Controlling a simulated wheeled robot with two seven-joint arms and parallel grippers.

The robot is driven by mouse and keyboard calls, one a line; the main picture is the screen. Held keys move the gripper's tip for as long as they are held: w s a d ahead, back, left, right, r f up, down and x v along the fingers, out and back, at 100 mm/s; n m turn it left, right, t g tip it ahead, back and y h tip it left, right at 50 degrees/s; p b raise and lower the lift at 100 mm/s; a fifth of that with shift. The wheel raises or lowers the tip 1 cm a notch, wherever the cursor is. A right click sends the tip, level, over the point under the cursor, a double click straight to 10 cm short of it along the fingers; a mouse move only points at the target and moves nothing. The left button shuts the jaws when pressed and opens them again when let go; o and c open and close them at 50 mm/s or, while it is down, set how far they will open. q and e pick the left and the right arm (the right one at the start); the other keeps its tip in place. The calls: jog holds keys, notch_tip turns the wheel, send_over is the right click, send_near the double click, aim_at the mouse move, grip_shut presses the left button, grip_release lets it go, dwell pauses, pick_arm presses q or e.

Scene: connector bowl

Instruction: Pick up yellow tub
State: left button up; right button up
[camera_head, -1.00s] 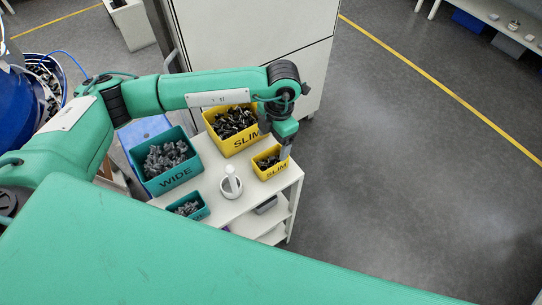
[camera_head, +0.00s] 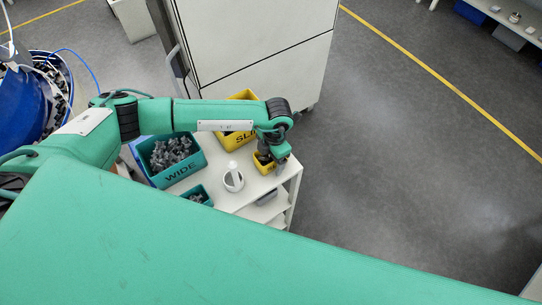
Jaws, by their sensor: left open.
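The small yellow tub (camera_head: 259,166) stands at the right side of the white cart top, with dark parts in it. My left gripper (camera_head: 279,166) is over the tub's right side, pointing down, and hides much of the tub and its label. The left gripper is open. Whether a finger is inside the tub or touches its rim, I cannot tell. A larger yellow bin (camera_head: 229,142) stands behind it, partly covered by my left arm. My right gripper is not in view.
A teal bin marked WIDE (camera_head: 180,178) and a small teal tub (camera_head: 207,200) stand on the left of the cart (camera_head: 236,202). A white mortar with a pestle (camera_head: 233,181) stands near the small yellow tub. A pale cabinet (camera_head: 265,45) rises behind.

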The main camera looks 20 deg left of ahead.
pick_arm(q)
jog(key=c, duration=1.1)
jog(key=shift+r, duration=0.1)
